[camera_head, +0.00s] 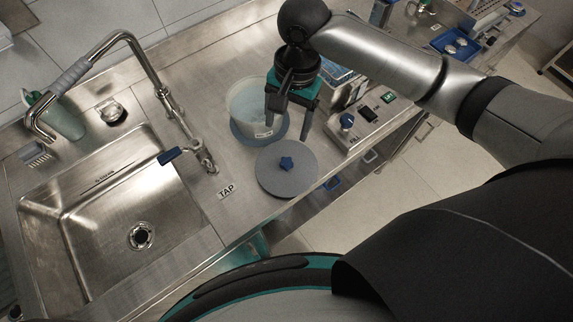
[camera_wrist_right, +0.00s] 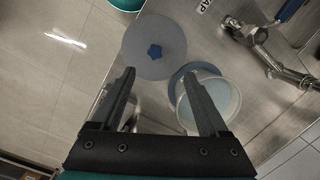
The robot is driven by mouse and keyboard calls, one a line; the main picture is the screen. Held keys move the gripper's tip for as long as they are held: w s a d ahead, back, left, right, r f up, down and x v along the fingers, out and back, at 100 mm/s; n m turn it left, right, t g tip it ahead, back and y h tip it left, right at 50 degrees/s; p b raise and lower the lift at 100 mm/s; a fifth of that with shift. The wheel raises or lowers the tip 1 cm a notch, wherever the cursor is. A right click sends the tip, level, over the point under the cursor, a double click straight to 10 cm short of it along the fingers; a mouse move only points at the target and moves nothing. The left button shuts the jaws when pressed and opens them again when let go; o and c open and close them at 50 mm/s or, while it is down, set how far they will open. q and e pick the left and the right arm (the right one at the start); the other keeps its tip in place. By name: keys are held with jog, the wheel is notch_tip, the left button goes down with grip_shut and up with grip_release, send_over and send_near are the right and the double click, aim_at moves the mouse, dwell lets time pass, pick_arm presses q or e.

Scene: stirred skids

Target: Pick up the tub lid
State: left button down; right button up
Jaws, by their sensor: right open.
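The tub lid (camera_head: 286,170) is a flat grey disc with a blue star-shaped knob (camera_head: 287,163) at its middle. It lies on the steel counter near the front edge. In the right wrist view the lid (camera_wrist_right: 153,46) is beyond the fingertips, at the upper middle. The white tub (camera_head: 247,104) stands open on a blue round base (camera_head: 240,137) behind the lid; the tub (camera_wrist_right: 222,98) also shows in the right wrist view, with pale contents. My right gripper (camera_head: 288,127) is open and empty, above the counter beside the tub and apart from the lid. My left gripper is not in view.
A sink (camera_head: 120,215) with a tall tap (camera_head: 160,90) fills the left side; a blue-handled valve (camera_head: 185,153) stands close to the tub. A control box (camera_head: 365,118) with knobs is right of the lid. The counter's front edge is close to the lid.

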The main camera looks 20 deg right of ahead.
jog(key=d+m, duration=0.1)
jog(key=b, duration=0.2)
send_near(287, 162)
jog(key=f, duration=0.5)
jog(key=a+f, duration=0.1)
jog(key=f, duration=0.2)
jog(key=shift+s+a+f, duration=0.1)
jog(key=shift+s+f, duration=0.15)
jog(key=shift+s, duration=0.1)
grip_shut()
